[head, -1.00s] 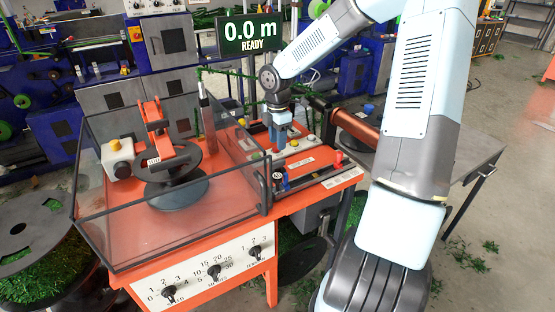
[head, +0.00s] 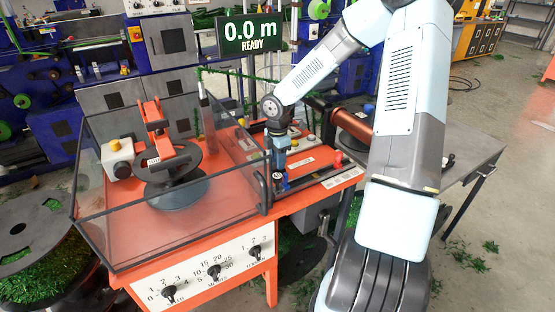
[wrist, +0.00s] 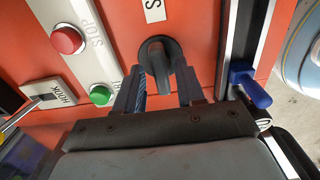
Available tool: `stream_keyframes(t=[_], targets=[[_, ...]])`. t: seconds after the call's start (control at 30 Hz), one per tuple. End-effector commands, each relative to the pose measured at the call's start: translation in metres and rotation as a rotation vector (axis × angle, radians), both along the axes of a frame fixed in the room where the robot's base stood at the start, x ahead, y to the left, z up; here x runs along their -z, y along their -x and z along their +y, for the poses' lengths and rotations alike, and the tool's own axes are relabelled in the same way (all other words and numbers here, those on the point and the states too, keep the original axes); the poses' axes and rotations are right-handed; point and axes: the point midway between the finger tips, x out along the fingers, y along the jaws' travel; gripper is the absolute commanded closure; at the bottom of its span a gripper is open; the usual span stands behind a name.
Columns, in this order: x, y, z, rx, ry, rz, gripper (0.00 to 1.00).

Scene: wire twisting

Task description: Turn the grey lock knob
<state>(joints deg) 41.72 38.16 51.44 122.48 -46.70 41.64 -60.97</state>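The grey lock knob (wrist: 157,52) is a dark round knob with a handle bar on the orange panel, at the upper middle of the wrist view. The bar points down in the picture, into the gap between my fingers. My gripper (wrist: 160,88) is open, with one finger on each side of the bar. I cannot tell whether either finger touches it. In the head view my gripper (head: 280,178) is low at the front left part of the control panel, and I cannot make out the knob there.
A red button (wrist: 67,39), a green button (wrist: 101,95) and a toggle switch (wrist: 47,94) lie left of the knob. A blue lever (wrist: 250,88) is close on the right. A clear-walled guard box (head: 165,225) stands left of my gripper. The display (head: 249,35) reads 0.0 m READY.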

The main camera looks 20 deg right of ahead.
Motion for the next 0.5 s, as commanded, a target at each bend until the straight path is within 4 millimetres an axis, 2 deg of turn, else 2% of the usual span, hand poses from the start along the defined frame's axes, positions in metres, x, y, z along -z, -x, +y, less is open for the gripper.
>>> stream_keyframes(t=[0.03, 0.37, 0.5], targets=[[-0.0001, 0.0000, 0.0000, 0.000, 0.000, 0.000, 0.67], [-0.0003, -0.0002, 0.0001, 0.000, 0.000, 0.000, 0.99], [-0.0004, -0.0003, 0.0001, 0.000, 0.000, -0.001, 1.00]])
